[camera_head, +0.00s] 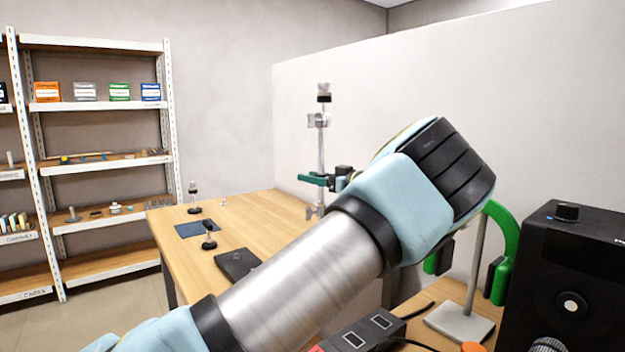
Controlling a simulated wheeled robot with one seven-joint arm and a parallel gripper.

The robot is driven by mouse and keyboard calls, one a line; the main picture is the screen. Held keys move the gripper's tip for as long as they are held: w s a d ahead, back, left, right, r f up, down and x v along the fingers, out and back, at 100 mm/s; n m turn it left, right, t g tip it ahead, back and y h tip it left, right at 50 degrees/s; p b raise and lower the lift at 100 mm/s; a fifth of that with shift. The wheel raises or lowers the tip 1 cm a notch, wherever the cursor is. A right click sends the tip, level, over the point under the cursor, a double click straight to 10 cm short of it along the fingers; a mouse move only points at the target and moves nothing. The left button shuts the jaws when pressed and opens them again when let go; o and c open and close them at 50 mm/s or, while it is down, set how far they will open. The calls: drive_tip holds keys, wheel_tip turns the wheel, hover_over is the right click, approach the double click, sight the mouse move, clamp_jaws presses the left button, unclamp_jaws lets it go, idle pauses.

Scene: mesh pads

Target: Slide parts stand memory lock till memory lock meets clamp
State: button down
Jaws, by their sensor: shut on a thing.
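The parts stand is a thin upright metal rod (321,150) at the back of the wooden table, with a dark fitting on top. A silvery clamp (318,120) sits on its upper part. My gripper (313,180), with green fingers and a dark body, is at the rod well below the clamp. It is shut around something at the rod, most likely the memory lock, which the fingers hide. A clear length of rod shows between the fingers and the clamp. The stand's foot is partly hidden behind my arm.
The wooden table (262,207) holds a blue mat (197,230), small dark-based items and a black flat box (237,263). A white partition (450,75) stands close behind the rod. A green-framed device and black box (575,270) stand at right. Shelves are at left.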

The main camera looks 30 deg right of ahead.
wheel_tip(320, 180, down, 2)
drive_tip(key=shift+f+b, duration=0.25)
drive_tip(key=shift+b, duration=0.9)
drive_tip(key=shift+c, duration=1.8)
unclamp_jaws()
wheel_tip(320, 180, up, 10)
drive_tip(key=b, duration=0.2)
